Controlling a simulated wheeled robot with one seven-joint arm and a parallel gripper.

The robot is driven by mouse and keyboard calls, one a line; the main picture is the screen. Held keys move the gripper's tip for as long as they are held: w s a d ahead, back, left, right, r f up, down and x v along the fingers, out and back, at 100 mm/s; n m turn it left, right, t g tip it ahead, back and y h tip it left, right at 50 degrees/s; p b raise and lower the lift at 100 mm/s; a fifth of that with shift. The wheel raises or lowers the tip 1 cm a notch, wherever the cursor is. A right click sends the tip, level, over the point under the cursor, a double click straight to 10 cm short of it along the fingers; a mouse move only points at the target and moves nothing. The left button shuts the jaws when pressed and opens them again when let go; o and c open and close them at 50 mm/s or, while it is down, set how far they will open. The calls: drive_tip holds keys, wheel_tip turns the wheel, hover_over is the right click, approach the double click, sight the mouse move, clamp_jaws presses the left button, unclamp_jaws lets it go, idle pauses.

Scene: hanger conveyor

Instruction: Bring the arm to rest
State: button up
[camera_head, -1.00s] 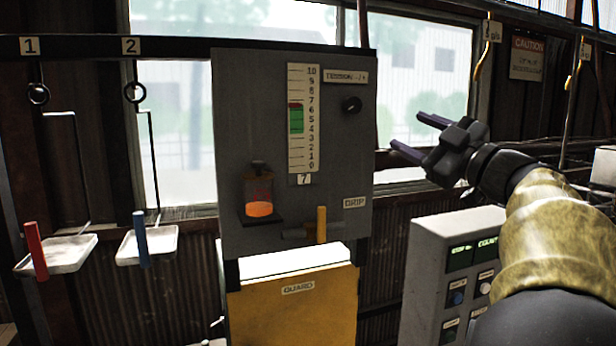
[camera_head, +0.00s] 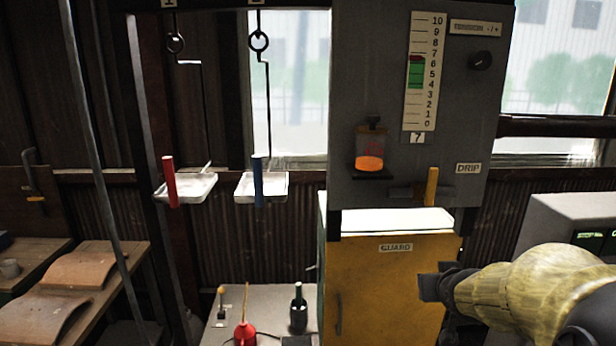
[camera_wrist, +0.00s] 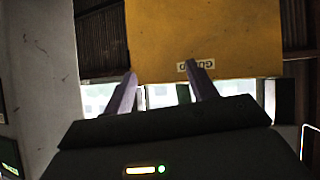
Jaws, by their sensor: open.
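My gripper (camera_wrist: 163,90) is open and empty in the wrist view, its two fingers apart. The yellow guard panel (camera_wrist: 215,35) fills the area beyond the fingers there, with its label upside down. In the head view my arm comes in from the lower right, and the gripper end (camera_head: 432,287) sits in front of the right edge of the yellow guard panel (camera_head: 385,290). The fingers are hardly visible in that view. I cannot tell how far the gripper is from the panel.
A grey board (camera_head: 370,80) carries a gauge, an orange drip cup (camera_head: 369,163) and a yellow lever (camera_head: 432,187). Two white trays hang left, with red (camera_head: 170,182) and blue (camera_head: 257,181) handles. A bench (camera_head: 270,300) holds a red oiler (camera_head: 245,334). A grey control box (camera_head: 570,222) stands right.

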drive_tip(key=s+a+f+g+y, duration=0.1)
drive_tip(key=s+a+f+g, duration=0.3)
drive_tip(key=s+a+f, duration=0.2)
drive_tip(key=s+a+f+n+g+y, duration=0.1)
drive_tip(key=s+a+f+g, duration=0.3)
drive_tip(key=s+f, duration=0.5)
drive_tip(key=shift+s+a+y, duration=0.3)
drive_tip(key=shift+s+a, duration=0.55)
drive_tip(key=shift+s, duration=0.15)
drive_tip(key=shift+w, duration=0.1)
